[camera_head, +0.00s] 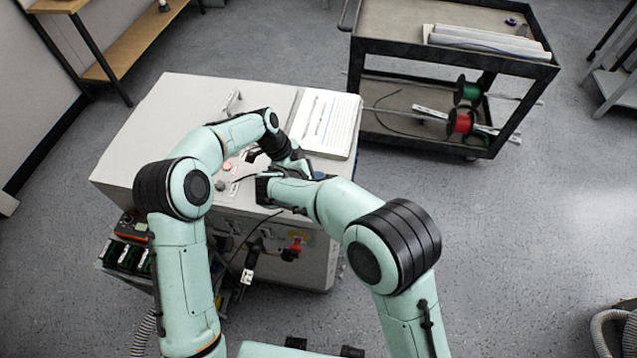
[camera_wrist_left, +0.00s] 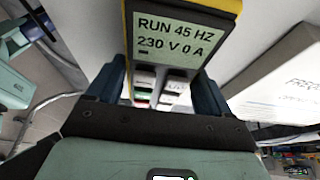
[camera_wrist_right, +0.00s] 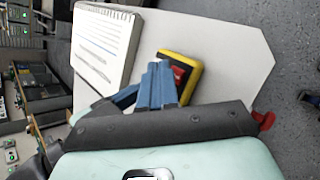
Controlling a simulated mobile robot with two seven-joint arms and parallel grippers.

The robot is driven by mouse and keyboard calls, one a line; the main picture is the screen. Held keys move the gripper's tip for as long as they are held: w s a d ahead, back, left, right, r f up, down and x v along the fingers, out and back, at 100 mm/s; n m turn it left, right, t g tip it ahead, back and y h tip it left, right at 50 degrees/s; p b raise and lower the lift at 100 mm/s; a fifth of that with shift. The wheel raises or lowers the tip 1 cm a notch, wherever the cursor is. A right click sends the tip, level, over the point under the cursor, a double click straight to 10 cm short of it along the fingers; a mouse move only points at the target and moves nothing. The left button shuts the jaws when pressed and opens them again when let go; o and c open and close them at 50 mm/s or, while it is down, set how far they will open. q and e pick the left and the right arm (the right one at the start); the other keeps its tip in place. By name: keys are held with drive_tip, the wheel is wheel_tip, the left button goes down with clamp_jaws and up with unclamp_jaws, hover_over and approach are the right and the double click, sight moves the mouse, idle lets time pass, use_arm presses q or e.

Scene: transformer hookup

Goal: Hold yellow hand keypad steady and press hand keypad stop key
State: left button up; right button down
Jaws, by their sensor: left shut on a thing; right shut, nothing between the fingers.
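The yellow-edged hand keypad (camera_wrist_left: 182,40) is between the blue fingers of my left gripper (camera_wrist_left: 165,92) in the left wrist view. Its screen reads "RUN 45 HZ 230 V 0 A". Green, red and pale keys (camera_wrist_left: 146,88) show below the screen, partly hidden by the gripper body. In the right wrist view the keypad (camera_wrist_right: 192,66) shows yellow and black with a red patch. My right gripper (camera_wrist_right: 156,82) is shut and empty, its tips overlapping the keypad's near side; contact cannot be told. In the head view my left gripper (camera_head: 252,155) and right gripper (camera_head: 264,187) are close together, and I cannot make out the keypad.
A white cabinet (camera_head: 150,115) stands under both grippers, with a printed sheet or binder (camera_head: 328,122) on top. A red button (camera_head: 227,167) is near its front edge, and a red and yellow switch (camera_head: 296,245) is on its front. A cart (camera_head: 385,50) with wire spools stands behind right.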

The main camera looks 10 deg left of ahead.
idle(0.8)
drive_tip(key=shift+f, duration=0.45)
drive_tip(key=shift+f, duration=0.4)
idle(0.4)
drive_tip(key=shift+r, duration=0.85)
drive_tip(key=shift+r, duration=0.1)
drive_tip(key=shift+r, duration=2.4)
